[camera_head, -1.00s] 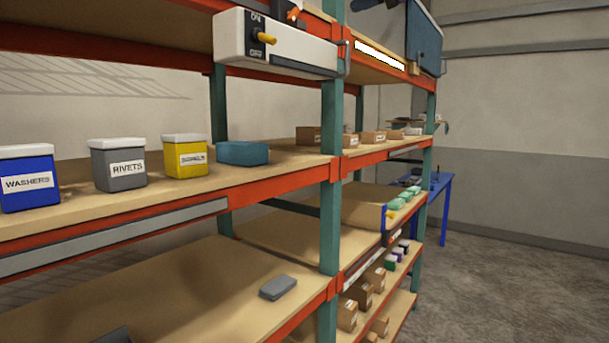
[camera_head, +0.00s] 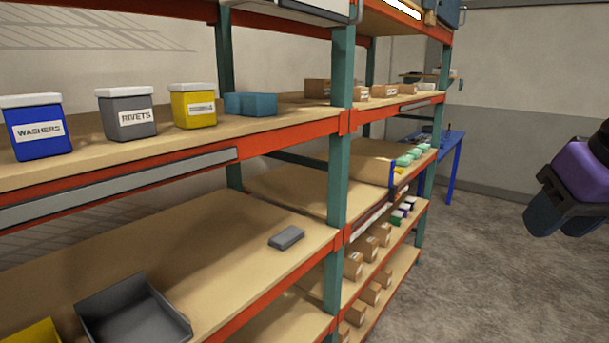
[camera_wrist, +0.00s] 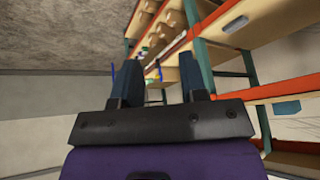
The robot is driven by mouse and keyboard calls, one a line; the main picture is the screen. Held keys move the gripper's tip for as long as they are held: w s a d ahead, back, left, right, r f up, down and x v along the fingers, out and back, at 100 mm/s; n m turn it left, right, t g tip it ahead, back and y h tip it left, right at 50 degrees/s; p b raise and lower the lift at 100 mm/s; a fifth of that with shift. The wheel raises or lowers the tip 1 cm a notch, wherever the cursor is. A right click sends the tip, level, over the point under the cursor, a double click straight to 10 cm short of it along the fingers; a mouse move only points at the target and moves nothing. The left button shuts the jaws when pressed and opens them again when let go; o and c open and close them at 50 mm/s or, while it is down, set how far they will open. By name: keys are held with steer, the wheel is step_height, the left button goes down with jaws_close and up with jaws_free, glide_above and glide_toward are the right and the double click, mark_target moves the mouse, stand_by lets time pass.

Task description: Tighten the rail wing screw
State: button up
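I cannot make out the rail wing screw for certain in either view. A small yellow piece (camera_head: 398,171) shows beside a blue upright plate (camera_head: 391,174) on the middle shelf of the far bay; it is too small to tell what it is. My gripper (camera_head: 556,224) hangs in the air at the right of the head view, over the floor and apart from the shelves. In the wrist view my gripper (camera_wrist: 160,88) has its two dark fingers spread apart, with nothing between them.
Teal uprights (camera_head: 341,130) and orange beams edge the shelves. Blue, grey and yellow labelled bins (camera_head: 126,114) stand on the near shelf. A grey tray (camera_head: 135,310) and grey block (camera_head: 287,237) lie below. The floor (camera_head: 490,280) at right is open.

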steer(key=s+f, duration=0.1)
steer(key=s+d+f, duration=0.1)
steer(key=f, duration=0.1)
steer(key=shift+s+h, duration=0.1)
steer(key=shift+h, duration=0.2)
steer(key=shift+c, duration=1.4)
steer(key=w+a+r+n+t+y, duration=0.15)
steer(key=w+a+r+y, duration=0.5)
steer(key=r, duration=0.65)
steer(key=w+a+r+t+y, duration=0.25)
steer(key=w+a+r, duration=0.45)
steer(key=w+r, duration=0.6)
steer(key=w+a+r+n+t+y, duration=0.15)
steer(key=w+a+r+y, duration=0.5)
steer(key=r, duration=0.75)
steer(key=shift+h, duration=0.65)
steer(key=x, duration=0.8)
steer(key=w+x, duration=0.1)
steer(key=x, duration=0.3)
steer(key=shift+w+d, duration=0.1)
steer(key=shift+d, duration=0.15)
steer(key=shift+c, duration=0.4)
jaws_close()
